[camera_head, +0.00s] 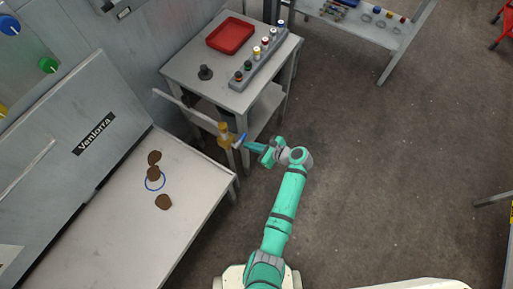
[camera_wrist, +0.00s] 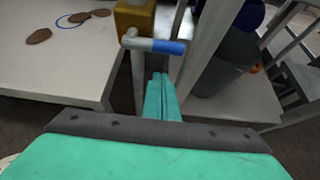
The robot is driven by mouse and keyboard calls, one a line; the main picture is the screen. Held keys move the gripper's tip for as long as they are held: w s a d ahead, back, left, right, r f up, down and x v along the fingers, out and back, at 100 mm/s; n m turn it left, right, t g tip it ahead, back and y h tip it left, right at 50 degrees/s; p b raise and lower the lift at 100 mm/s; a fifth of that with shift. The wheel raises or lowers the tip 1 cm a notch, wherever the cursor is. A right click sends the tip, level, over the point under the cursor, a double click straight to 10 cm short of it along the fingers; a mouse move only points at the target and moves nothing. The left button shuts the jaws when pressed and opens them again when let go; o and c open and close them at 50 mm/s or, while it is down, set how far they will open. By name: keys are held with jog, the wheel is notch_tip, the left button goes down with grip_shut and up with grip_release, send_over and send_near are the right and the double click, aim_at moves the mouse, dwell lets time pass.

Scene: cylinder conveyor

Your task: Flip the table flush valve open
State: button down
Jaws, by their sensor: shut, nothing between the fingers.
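The flush valve is a yellow-brown body (camera_head: 224,130) on a pipe at the front left corner of the small table; it also shows at the top of the wrist view (camera_wrist: 135,18). Its lever has a blue-tipped handle (camera_head: 240,140), seen in the wrist view as a grey rod with a blue end (camera_wrist: 168,46) pointing right. My gripper (camera_head: 248,146) is at the valve, just beside the handle. In the wrist view its green fingers (camera_wrist: 160,78) are together and empty, just below the blue end. Whether they touch the handle I cannot tell.
The small table (camera_head: 185,70) bears a red tray (camera_head: 230,36) and a grey rack (camera_head: 262,52) with several coloured-top cylinders. A white bench (camera_head: 190,225) with brown discs and a blue ring stands at the left. A dark grey bin (camera_wrist: 230,60) is right of the fingers.

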aim_at(241, 140)
jog(key=shift+w+a+r, duration=0.1)
jog(key=shift+r, duration=0.7)
jog(key=shift+w+a+r, duration=0.1)
jog(key=shift+r, duration=0.7)
